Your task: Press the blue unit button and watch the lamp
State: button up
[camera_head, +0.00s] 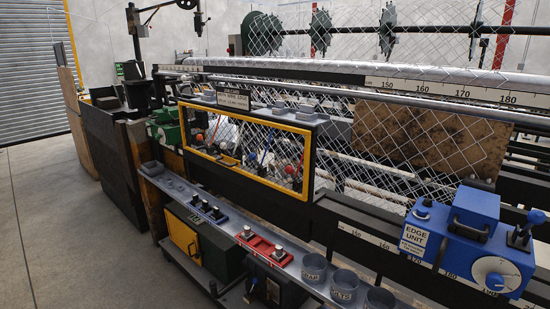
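The blue unit (474,235) sits on the black rail at the right, with a white label reading EDGE UNIT. Its front has a round pale dial (495,274). I cannot tell which part is the button or which is the lamp, nor whether any lamp is lit. My gripper is not in view.
A yellow-framed window (250,118) and chain-link mesh (430,140) stand behind. Bare floor (65,235) lies at the left.

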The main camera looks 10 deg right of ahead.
aim_at(422, 211)
jog(key=z, duration=1.35)
